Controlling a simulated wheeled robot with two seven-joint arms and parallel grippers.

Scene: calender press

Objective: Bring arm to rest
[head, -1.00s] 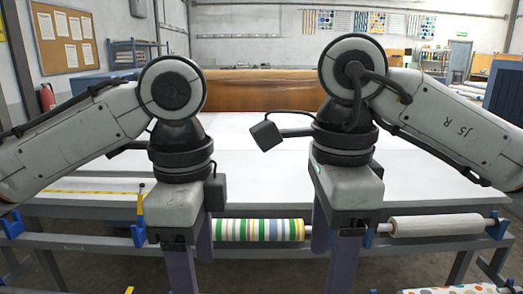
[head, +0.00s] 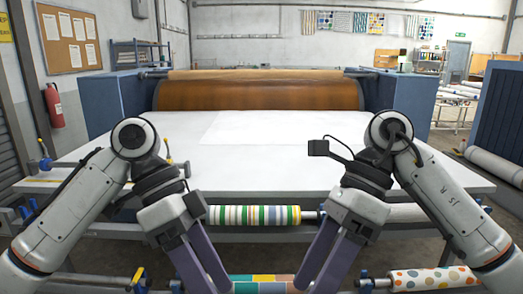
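My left gripper (head: 207,268) hangs in front of the table's front edge, its purple fingers pointing down and inward. My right gripper (head: 326,266) mirrors it on the right, also pointing down and inward. Each gripper's two fingers show apart, with nothing seen between them; their tips run to the bottom of the picture. Both arms are bent, with the elbows over the front of the white table (head: 250,165).
A striped roll (head: 254,215) lies on a rack under the table edge, between my grippers. A dotted roll (head: 434,280) and a colour-block roll (head: 264,283) lie lower. The calender's brown drum (head: 258,95) stands behind the table. A red extinguisher (head: 54,106) hangs at left.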

